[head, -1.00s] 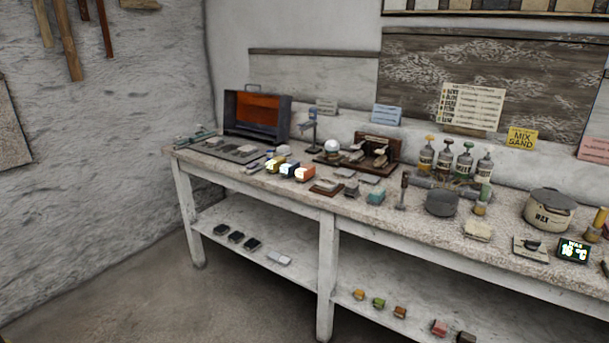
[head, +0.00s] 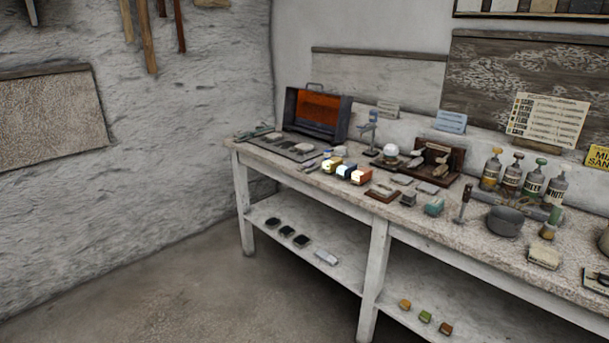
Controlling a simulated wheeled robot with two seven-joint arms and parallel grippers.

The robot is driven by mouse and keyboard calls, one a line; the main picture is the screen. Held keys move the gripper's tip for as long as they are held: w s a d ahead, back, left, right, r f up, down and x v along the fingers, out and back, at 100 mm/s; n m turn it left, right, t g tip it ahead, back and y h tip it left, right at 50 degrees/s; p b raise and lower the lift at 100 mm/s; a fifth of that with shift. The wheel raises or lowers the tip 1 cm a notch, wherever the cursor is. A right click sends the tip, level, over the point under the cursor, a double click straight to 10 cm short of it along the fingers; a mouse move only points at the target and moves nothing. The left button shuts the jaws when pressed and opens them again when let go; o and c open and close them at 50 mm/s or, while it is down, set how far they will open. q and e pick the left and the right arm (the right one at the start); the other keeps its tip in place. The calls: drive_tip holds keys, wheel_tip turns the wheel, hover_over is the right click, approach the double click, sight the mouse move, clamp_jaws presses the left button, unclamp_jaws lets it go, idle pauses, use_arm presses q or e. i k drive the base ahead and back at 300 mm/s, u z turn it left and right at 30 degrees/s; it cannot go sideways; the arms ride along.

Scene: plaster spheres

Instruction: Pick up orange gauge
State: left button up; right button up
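A small orange-and-white block (head: 361,175) sits on the bench top, at the right end of a short row with a dark blue-and-white block (head: 346,170) and a yellow-and-white block (head: 331,164). A small orange block (head: 405,304) lies on the lower shelf beside a green block (head: 425,316) and a brown one (head: 446,328). I cannot tell which of these is the orange gauge; no label is readable on them. Neither of my grippers is in view.
The long bench (head: 400,232) runs along the back wall. An open case (head: 317,113) with an orange inside, bottles (head: 534,181) and a dark pot (head: 505,221) stand on it. The floor (head: 200,290) in front is clear.

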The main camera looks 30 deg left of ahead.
sight(360, 176)
drive_tip(key=u, duration=1.45)
drive_tip(key=i, duration=3.2)
drive_tip(key=z, duration=2.35)
